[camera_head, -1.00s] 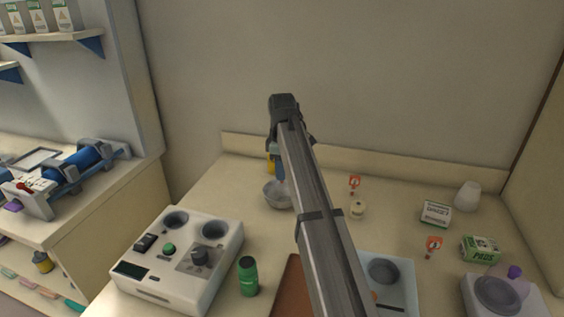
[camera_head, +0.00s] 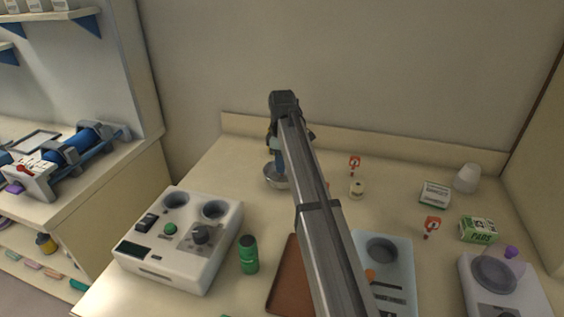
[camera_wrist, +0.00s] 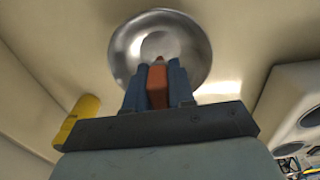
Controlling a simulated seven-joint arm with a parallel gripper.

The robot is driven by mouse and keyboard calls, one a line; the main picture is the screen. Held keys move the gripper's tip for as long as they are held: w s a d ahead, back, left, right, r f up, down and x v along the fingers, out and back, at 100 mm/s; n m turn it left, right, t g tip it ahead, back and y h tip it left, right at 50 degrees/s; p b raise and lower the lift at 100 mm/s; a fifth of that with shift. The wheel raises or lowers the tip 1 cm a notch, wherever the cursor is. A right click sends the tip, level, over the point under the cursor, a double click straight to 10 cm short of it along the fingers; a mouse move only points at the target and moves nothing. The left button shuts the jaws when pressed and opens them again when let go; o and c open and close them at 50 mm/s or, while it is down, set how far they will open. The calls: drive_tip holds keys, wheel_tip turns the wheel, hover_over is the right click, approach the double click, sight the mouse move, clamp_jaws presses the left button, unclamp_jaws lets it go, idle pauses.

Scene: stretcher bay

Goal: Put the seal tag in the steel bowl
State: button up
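The steel bowl (camera_head: 276,182) stands on the table near the back wall, partly hidden by my gripper in the head view. In the wrist view the round, shiny bowl (camera_wrist: 196,62) lies just beyond my fingertips. My gripper (camera_wrist: 157,72) has its blue fingers closed on an orange-red piece (camera_wrist: 157,88), which looks to be the seal tag. Its tip shows against the bowl's inside. In the head view my gripper (camera_head: 279,168) points down at the bowl, and the held piece cannot be made out there.
A yellow cylinder (camera_wrist: 78,122) lies close to the bowl. Two red-and-white tags (camera_head: 354,163) (camera_head: 432,226) stand at right, with a small cream roll (camera_head: 357,189) between. A white console (camera_head: 180,240) and green bottle (camera_head: 248,254) are in front; a brown tray (camera_head: 285,280) lies beside them.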

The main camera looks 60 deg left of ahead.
drive_tip(key=o, duration=0.5)
drive_tip(key=shift+o, duration=0.2)
wheel_tip(320, 180, up, 7)
drive_tip(key=shift+f, duration=0.15)
drive_tip(key=shift+r, duration=0.2)
idle(0.5)
